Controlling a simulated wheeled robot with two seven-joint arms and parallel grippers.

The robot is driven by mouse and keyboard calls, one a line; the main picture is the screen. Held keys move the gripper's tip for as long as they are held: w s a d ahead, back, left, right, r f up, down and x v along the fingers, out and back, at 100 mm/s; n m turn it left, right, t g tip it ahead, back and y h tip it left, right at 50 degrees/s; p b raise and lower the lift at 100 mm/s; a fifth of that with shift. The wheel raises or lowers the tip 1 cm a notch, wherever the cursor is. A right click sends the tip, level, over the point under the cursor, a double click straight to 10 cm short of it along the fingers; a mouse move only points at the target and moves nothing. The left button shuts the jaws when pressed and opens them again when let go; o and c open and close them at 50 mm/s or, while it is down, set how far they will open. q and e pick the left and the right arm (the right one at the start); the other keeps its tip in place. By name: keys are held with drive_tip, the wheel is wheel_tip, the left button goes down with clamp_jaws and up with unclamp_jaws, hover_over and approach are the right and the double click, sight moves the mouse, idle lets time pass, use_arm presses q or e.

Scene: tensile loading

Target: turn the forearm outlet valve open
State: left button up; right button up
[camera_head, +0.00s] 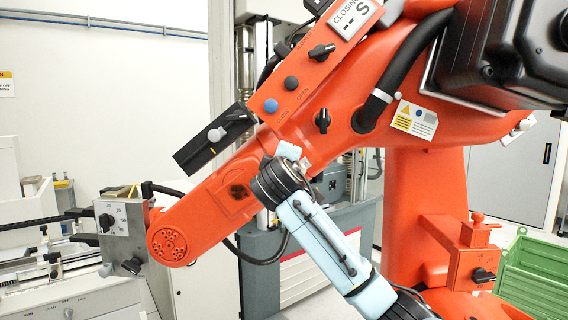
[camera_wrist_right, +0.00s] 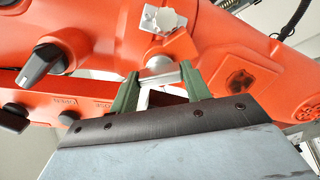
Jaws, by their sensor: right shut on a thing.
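A small silver valve part (camera_wrist_right: 160,71) sits against the orange forearm (camera_wrist_right: 215,55) in the right wrist view. In the head view, my right gripper (camera_head: 302,166) is at the underside of the orange forearm (camera_head: 215,205). There the wrist and the forearm hide most of the valve, so its turn angle cannot be told. My left gripper is not in view.
Black knobs (camera_head: 323,121) and a blue button (camera_head: 271,105) sit on the orange arm close by. A green crate (camera_head: 535,270) stands at the lower right.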

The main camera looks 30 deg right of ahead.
drive_tip(key=shift+n, duration=1.1)
drive_tip(key=o, duration=1)
drive_tip(key=b+v, duration=0.4)
drive_tip(key=v, duration=0.9)
drive_tip(key=shift+s, duration=0.2)
